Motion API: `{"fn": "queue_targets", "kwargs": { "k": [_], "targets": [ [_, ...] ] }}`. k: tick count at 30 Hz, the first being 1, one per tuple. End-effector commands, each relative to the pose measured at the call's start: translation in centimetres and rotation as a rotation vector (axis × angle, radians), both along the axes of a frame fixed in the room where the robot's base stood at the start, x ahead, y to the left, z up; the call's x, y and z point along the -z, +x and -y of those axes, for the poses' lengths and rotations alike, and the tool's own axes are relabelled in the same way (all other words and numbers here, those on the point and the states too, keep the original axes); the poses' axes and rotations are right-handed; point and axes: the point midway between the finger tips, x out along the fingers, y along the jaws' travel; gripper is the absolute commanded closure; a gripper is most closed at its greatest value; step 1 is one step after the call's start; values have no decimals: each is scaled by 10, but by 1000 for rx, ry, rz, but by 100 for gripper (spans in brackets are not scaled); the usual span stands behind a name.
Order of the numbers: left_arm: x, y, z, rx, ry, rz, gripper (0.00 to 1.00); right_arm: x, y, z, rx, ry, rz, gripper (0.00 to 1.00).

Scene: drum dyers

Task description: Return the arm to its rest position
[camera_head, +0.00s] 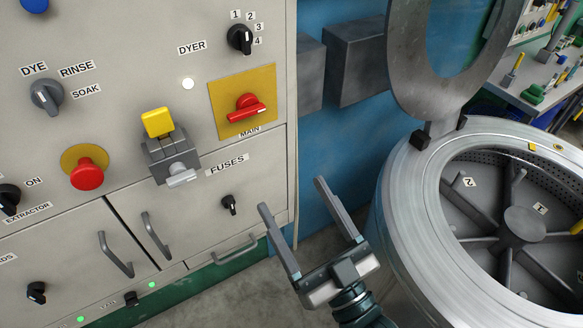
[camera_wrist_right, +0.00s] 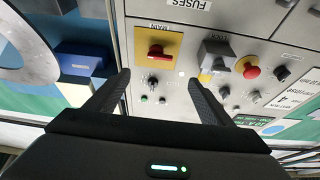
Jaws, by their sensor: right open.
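My right gripper (camera_head: 312,228) is in the lower middle of the head view, its two fingers wide apart with nothing between them. It hangs in front of the lower right of the grey control panel (camera_head: 215,120), apart from it. In the right wrist view, the open fingers (camera_wrist_right: 157,88) point toward the panel, with the red main switch (camera_wrist_right: 156,52) on its yellow plate showing between them. My left gripper is in neither view.
A round metal drum (camera_head: 415,215) with its lid (camera_head: 405,70) raised stands close to the right of my right gripper. Panel handles (camera_head: 235,250) and the fuses knob (camera_head: 229,205) stick out to the left. A cluttered bench (camera_head: 530,85) is at the back right. Bare floor shows below.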

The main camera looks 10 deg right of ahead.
Motion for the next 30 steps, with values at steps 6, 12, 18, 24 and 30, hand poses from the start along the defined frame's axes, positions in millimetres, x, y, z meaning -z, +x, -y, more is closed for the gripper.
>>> {"fn": "queue_targets", "kwargs": {
  "k": [6, 12, 18, 24, 30],
  "targets": [
    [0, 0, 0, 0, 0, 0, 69, 2, 1, 0, 0, -2, -4, 25],
    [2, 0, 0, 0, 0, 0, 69, 36, 13, -5, 0, -29, -58, 25],
    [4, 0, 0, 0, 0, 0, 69, 125, 37, -14, -1, -97, -202, 25],
    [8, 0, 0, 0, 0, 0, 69, 250, 52, -12, 5, -185, -402, 25],
    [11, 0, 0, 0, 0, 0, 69, 376, 45, 2, 17, -268, -609, 25]
  ]
}}
